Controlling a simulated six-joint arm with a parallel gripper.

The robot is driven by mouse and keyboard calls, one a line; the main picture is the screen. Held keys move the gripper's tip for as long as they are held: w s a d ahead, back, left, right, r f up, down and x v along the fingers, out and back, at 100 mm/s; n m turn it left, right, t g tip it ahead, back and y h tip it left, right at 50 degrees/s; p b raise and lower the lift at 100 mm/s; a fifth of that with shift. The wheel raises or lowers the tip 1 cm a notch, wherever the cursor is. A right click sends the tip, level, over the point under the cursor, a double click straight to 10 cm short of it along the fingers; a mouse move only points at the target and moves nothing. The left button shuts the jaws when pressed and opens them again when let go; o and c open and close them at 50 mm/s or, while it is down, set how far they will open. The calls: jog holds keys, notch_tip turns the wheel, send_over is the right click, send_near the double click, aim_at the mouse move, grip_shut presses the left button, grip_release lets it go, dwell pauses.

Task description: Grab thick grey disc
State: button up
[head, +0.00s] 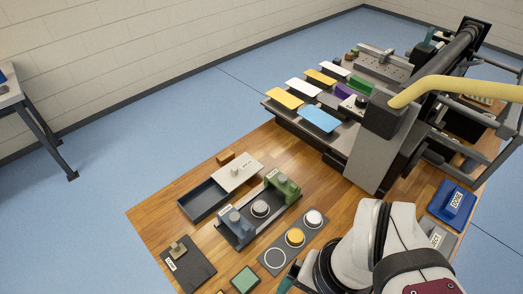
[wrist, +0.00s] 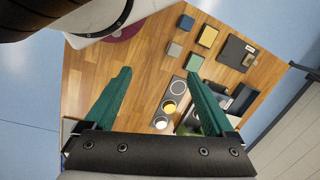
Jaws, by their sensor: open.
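A grey disc (head: 261,208) sits on a dark base (head: 241,233) between a blue-grey press (head: 236,220) and a green press (head: 284,187). Its thickness is hard to judge from here. In the wrist view I cannot make it out; my right-hand finger covers part of that area. My gripper (wrist: 158,75) has two teal fingers spread wide, with nothing between them. It is above the table, apart from the disc. In the head view my arm fills the lower right and the gripper is mostly out of view.
A grey strip (wrist: 188,75) holds a yellow disc (head: 295,237), a white disc (head: 313,217) and an empty ring (head: 275,258). A dark tray (head: 204,200) with a pale lid (head: 236,172) stands behind. A black pad (head: 188,266) lies left. A large machine (head: 370,160) stands at the back right.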

aim_at(262, 208)
jog(key=w+a+m+g+y, duration=0.1)
jog(key=a+m+g+y, duration=0.2)
jog(key=a+y, duration=0.45)
jog(key=w+a+f+m+t+y, duration=0.1)
jog(key=w+a+m+t+y, duration=0.5)
jog(key=w, duration=0.5)
jog(key=w+d+f+m+t+h, duration=0.2)
jog(key=w+d+f+m, duration=0.1)
jog(key=f+m, duration=0.2)
jog(key=w+d+f+m+t+h, duration=0.3)
jog(key=w+d+f+m, duration=0.1)
jog(key=f, duration=0.3)
jog(key=w+d+f+m+t+h, duration=0.2)
jog(key=w+d+f+m+t, duration=0.1)
jog(key=w+f+m, duration=0.1)
jog(key=shift+w+d+f+m+h, duration=0.1)
jog(key=shift+w+f+m+h, duration=0.1)
jog(key=shift+f+m, duration=0.25)
jog(key=shift+w+d+f+m+h, duration=0.1)
jog(key=shift+f+m+h, duration=0.05)
jog(key=shift+f+m, duration=0.3)
jog(key=x, duration=0.7)
jog(key=shift+a, duration=0.1)
grip_shut()
